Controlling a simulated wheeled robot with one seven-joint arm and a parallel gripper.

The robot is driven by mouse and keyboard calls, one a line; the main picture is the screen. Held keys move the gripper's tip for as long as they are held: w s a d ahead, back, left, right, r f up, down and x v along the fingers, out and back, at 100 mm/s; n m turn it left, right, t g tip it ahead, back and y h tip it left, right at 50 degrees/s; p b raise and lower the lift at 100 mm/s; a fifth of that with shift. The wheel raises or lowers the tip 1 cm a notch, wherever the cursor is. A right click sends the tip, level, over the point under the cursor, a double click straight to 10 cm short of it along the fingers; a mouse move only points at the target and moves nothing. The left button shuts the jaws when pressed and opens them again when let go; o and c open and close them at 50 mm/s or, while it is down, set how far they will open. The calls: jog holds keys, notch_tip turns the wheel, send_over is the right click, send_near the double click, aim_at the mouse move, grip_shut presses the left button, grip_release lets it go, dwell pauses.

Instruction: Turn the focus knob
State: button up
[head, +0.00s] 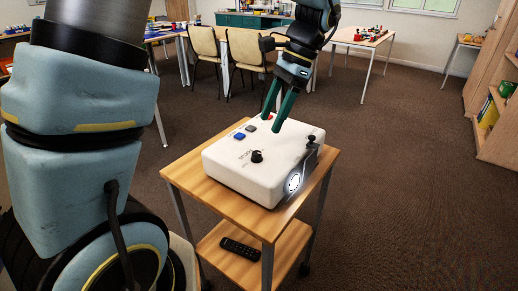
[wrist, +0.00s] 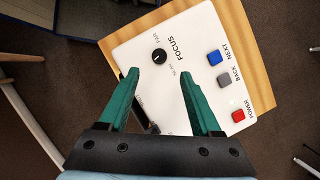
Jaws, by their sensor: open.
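The focus knob (head: 257,156) is a small black round knob on top of a white projector box (head: 225,160). In the wrist view the knob (wrist: 159,56) sits beside the word FOCUS, beyond the fingertips and nearer the left one. My gripper (head: 275,125) has two green fingers pointing down over the far part of the box. In the wrist view my gripper (wrist: 157,72) is open, with nothing between its fingertips. The knob is apart from the fingers in the head view. Whether the fingertips touch the box top is unclear.
The box stands on a wooden cart (head: 190,178). Blue (wrist: 214,58), grey (wrist: 224,80) and red (wrist: 238,115) buttons lie to the right in the wrist view. A black post (head: 311,141) and lit lens (head: 294,183) are at the box's side. A remote (head: 240,249) lies on the lower shelf.

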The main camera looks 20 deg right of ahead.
aim_at(257, 153)
jog(key=p+x, duration=0.1)
jog(key=x, duration=0.8)
jog(key=shift+c, duration=0.2)
jog(key=shift+r, duration=0.1)
grip_shut()
